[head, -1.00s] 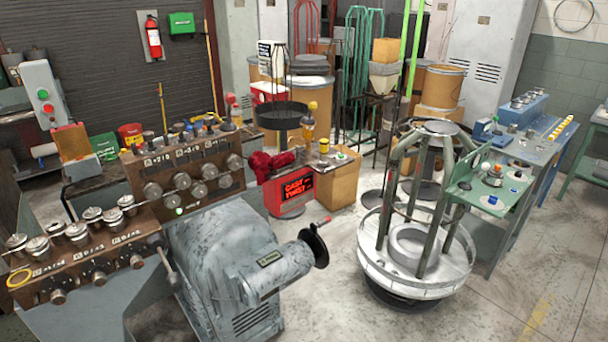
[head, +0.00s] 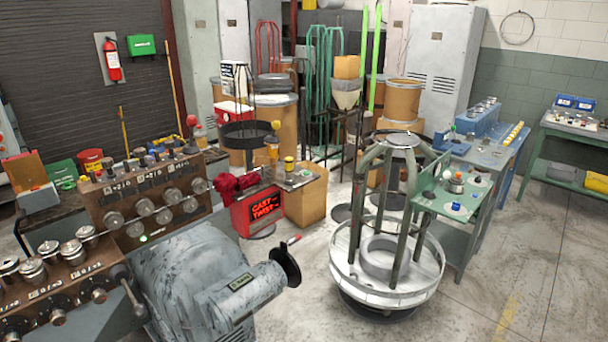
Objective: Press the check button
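No button marked as the check button can be made out. A red box with a lit display reading "CAST" and "TWIST" (head: 262,208) stands on the floor near the middle. A brown knob panel (head: 155,205) at the left has a small lit green light (head: 144,239) on its lower edge. A green side table (head: 440,205) at the right carries small round parts, including a blue and white one (head: 455,207), too small to identify. Neither of my grippers is in view.
A grey coiling machine (head: 200,275) with a black handwheel (head: 287,263) fills the lower left. A round wire-reel stand (head: 342,268) stands right of centre. A cardboard box (head: 305,200) is beside the red box. Open concrete floor (head: 510,270) lies at the right.

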